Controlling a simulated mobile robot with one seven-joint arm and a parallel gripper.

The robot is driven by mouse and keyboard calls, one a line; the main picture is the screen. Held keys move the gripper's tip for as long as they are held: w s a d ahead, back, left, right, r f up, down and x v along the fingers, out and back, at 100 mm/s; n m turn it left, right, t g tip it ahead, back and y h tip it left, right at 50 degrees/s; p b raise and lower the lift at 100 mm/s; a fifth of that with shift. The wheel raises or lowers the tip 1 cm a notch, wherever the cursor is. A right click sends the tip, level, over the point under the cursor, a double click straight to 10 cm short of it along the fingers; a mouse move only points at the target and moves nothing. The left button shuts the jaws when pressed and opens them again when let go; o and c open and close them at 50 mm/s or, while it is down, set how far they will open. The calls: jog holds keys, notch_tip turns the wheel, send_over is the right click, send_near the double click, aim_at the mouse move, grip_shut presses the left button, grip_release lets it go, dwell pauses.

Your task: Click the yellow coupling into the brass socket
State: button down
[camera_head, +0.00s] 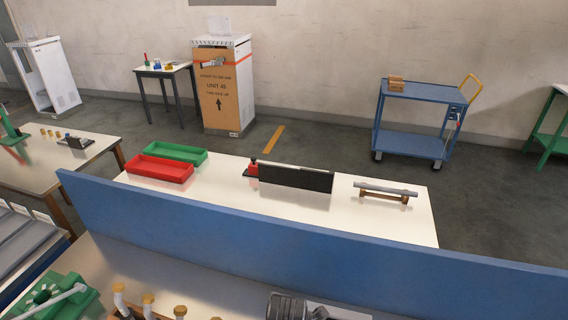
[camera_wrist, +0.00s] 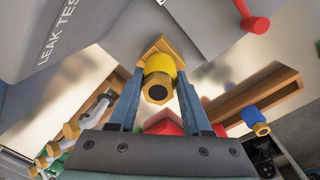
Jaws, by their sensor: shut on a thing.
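In the wrist view, the yellow coupling (camera_wrist: 166,66) sits between the two blue-grey fingers of my gripper (camera_wrist: 158,84), which is shut on it. Its brass hex end with a dark bore faces the camera. An angular brass piece (camera_wrist: 154,43), which looks like the brass socket, shows directly behind the yellow band, against a grey housing. The coupling covers part of it, and I cannot tell whether the two touch or are joined. I cannot make out my gripper or the yellow coupling in the head view.
In the wrist view, a grey "LEAK TEST" housing (camera_wrist: 80,45), a red-ended part (camera_wrist: 253,20) and a blue coupling (camera_wrist: 252,117) are close by. Brass-ended white hoses (camera_wrist: 72,131) lie left. In the head view, a blue panel (camera_head: 300,245) separates the near bench from a white table (camera_head: 225,185).

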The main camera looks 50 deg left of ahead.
jog(key=shift+f, duration=0.35)
jog(key=shift+c, duration=1.3)
grip_release()
jog(key=shift+r, duration=0.15)
jog(key=r, duration=0.8)
jog(key=r+b, duration=0.1)
jog(key=r, duration=0.3)
jog(key=shift+d, duration=0.3)
jog(key=shift+s+r+p, duration=0.1)
jog(key=shift+r+p, duration=0.3)
